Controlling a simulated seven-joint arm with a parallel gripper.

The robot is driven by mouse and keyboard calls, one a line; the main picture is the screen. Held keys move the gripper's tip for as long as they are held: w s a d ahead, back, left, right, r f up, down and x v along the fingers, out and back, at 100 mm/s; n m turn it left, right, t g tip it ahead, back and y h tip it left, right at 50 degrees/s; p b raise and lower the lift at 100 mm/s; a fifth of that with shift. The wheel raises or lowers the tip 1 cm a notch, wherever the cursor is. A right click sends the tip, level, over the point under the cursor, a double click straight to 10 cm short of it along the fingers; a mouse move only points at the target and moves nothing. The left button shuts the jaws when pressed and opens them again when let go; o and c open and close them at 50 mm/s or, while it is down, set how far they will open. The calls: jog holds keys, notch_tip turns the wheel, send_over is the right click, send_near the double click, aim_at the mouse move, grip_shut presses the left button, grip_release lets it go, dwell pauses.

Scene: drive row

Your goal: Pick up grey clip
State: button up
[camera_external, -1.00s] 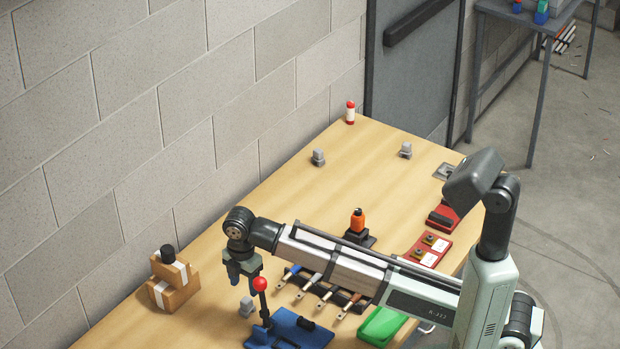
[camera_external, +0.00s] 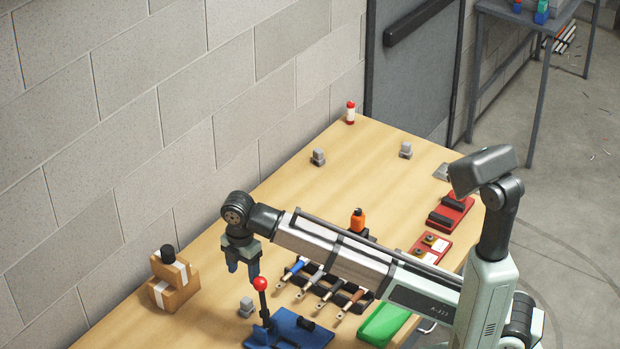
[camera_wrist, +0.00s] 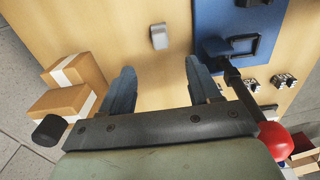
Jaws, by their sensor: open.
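A small grey clip (camera_external: 246,307) stands on the wooden table beside the blue base with the red-knobbed lever. It also shows in the wrist view (camera_wrist: 159,36), beyond my fingertips and roughly centred between them. Two more similar grey clips stand farther back on the table, one nearer the wall (camera_external: 318,157) and one to its right (camera_external: 405,150). My gripper (camera_external: 243,270) points down above the table near the closest clip, with blue fingers apart and nothing between them. The wrist view shows the gap between the fingers (camera_wrist: 159,78) clear.
The blue base (camera_external: 300,328) with its upright red-knobbed lever (camera_external: 260,284) stands close to the right of the near clip. Stacked cardboard boxes (camera_external: 175,290) are to the left. A row of tools (camera_external: 325,285) and a green block (camera_external: 383,324) lie to the right.

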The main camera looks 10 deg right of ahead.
jog(key=shift+w, duration=0.1)
jog(key=w+d+f+m, duration=0.1)
jog(key=w+d+m, duration=0.5)
jog(key=w+d, duration=2.1)
jog(key=w+d+m+y, duration=0.1)
jog(key=w+d+m, duration=0.2)
jog(key=w+d, duration=0.7)
jog(key=w+d+f+m, duration=0.15)
jog(key=w+d, duration=0.35)
jog(key=d, duration=1.1)
jog(key=w+d+m+y, duration=0.1)
jog(key=w+d+m, duration=0.2)
jog(key=w+d, duration=0.75)
jog(key=m+t+y, duration=0.2)
jog(key=m+t, duration=0.1)
send_near(410, 144)
jog(key=x, duration=1.2)
jog(key=shift+s, duration=0.1)
